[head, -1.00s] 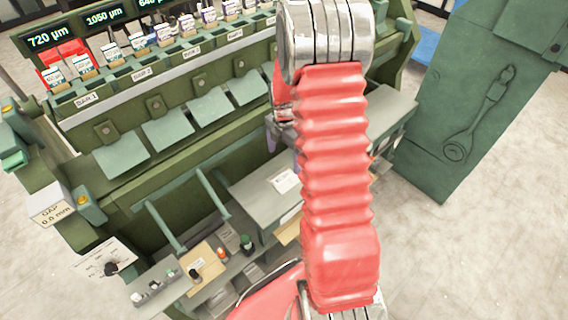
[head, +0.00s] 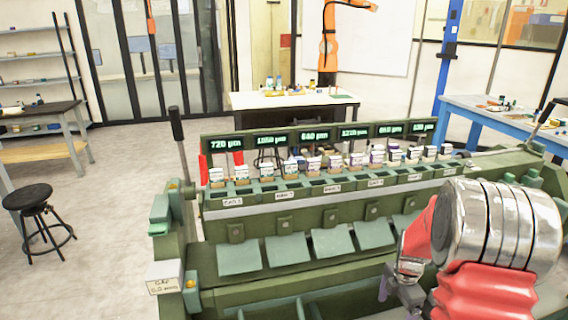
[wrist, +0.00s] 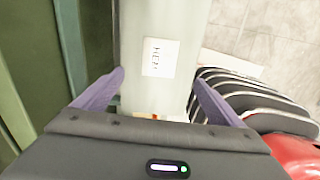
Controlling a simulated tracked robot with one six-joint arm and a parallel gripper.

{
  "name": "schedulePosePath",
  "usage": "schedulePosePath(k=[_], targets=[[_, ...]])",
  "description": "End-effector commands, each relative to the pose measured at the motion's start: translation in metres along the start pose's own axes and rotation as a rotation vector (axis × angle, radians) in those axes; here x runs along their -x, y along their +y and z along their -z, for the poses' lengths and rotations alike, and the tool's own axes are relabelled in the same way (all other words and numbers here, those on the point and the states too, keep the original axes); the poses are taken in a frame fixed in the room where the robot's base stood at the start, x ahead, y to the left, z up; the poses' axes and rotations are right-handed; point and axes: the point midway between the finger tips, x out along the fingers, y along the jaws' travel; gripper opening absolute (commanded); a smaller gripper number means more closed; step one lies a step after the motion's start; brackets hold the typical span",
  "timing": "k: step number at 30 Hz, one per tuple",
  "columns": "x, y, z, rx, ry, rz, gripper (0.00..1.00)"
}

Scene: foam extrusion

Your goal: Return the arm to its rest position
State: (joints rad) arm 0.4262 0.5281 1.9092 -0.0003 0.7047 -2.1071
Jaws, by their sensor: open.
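My arm, with its red ribbed sleeve and silver joint, shows at the lower right of the head view, in front of the green machine (head: 290,218). My gripper (wrist: 158,78) has two purple fingers, spread apart with nothing between them in the wrist view. Beyond them is a pale greenish surface (wrist: 150,20) with a white paper label (wrist: 160,57). In the head view only a small purple-grey part of the gripper shows beside the silver joint, at the lower edge.
The machine carries a row of digital displays and several small labelled packs (head: 313,164). A black stool (head: 35,203) stands at the left. A white table (head: 290,103) with an orange robot arm (head: 330,45) is at the back. A blue bench (head: 510,118) stands at the right.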

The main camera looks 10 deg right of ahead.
Motion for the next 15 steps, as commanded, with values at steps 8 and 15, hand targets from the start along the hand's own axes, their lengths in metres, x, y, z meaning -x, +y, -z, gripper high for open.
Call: schedulePosePath(k=[8, 15], targets=[[-0.001, -0.004, 0.003, -0.237, 0.007, 0.016, 0.91], [-0.008, -0.025, 0.015, -0.515, 0.019, 0.068, 0.91]])
